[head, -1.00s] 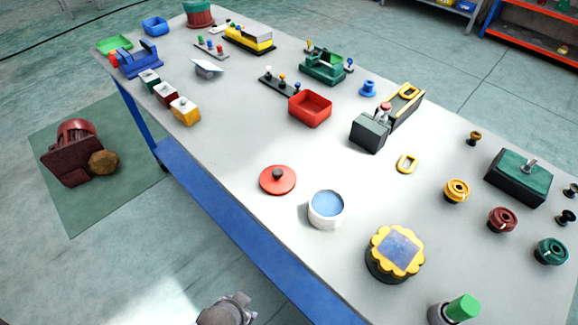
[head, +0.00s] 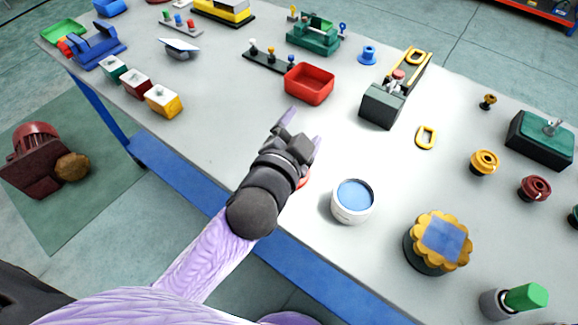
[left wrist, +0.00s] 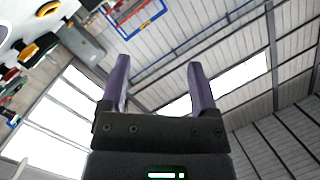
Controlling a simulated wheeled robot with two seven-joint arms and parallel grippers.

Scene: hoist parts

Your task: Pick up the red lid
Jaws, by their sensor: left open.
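The red lid (head: 304,182) lies on the table in the head view. My left arm hides nearly all of it, and only a thin red edge shows beside the wrist; its dark knob is hidden. My left gripper (head: 303,128) is open and empty, above the table. Its fingers point away from me, past the lid and toward the red tray. The left wrist view shows its two purple fingers (left wrist: 158,65) spread apart with the roof behind them; the lid cannot be made out there. My right gripper is not in view.
A white round pot with a blue inside (head: 352,205) stands just right of the lid. A yellow flower-shaped piece (head: 437,255) is farther right. A red tray (head: 309,84) is beyond the fingertips. Bare tabletop (head: 225,115) lies left of the gripper.

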